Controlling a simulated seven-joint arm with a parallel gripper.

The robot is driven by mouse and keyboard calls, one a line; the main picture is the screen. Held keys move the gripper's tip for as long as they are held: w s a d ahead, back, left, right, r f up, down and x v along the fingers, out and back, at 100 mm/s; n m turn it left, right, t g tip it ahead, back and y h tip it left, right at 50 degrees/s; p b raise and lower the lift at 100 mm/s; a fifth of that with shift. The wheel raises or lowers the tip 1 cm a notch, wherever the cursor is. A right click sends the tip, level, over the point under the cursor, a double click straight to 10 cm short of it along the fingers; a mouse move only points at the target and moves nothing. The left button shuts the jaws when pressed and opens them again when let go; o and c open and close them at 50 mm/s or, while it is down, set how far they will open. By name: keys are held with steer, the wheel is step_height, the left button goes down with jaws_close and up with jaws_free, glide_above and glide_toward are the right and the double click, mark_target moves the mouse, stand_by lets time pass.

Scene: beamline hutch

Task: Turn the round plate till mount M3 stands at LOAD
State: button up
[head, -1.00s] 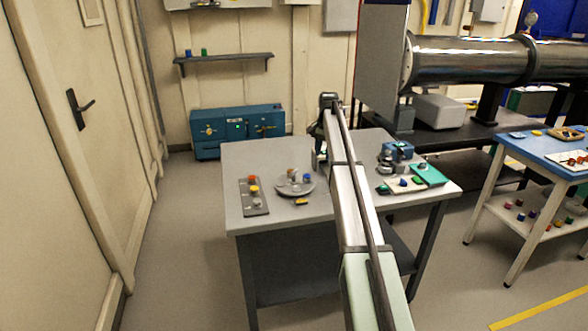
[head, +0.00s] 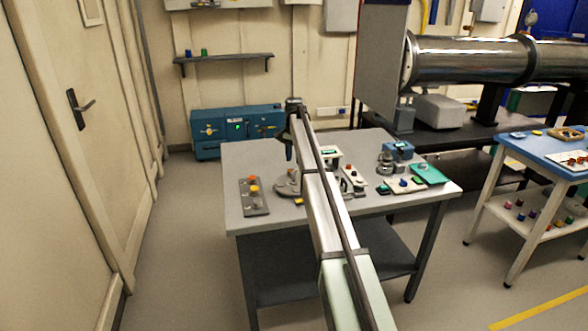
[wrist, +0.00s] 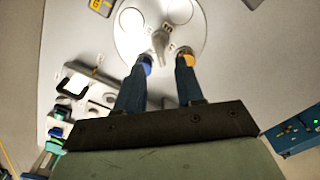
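The round plate (wrist: 125,38) is a pale grey disc with a grey central knob (wrist: 160,42) and round flat spots. In the head view the plate (head: 284,189) is partly hidden behind my arm. A blue piece (wrist: 146,63) and an orange piece (wrist: 185,53) are near its edge, at my fingertips. My gripper (wrist: 165,63) is open, its two dark fingers apart and pointing at the plate's near rim. I cannot tell whether the fingers touch these pieces. The M3 and LOAD marks are not readable.
A grey panel (head: 247,208) with coloured knobs lies left of the plate. A white box with buttons (head: 352,182), a blue device (head: 399,150) and a green plate (head: 428,174) are to its right.

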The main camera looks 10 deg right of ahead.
mark_target(294, 171)
steer(key=shift+f, duration=2.75)
steer(key=shift+c, duration=0.3)
jaws_close()
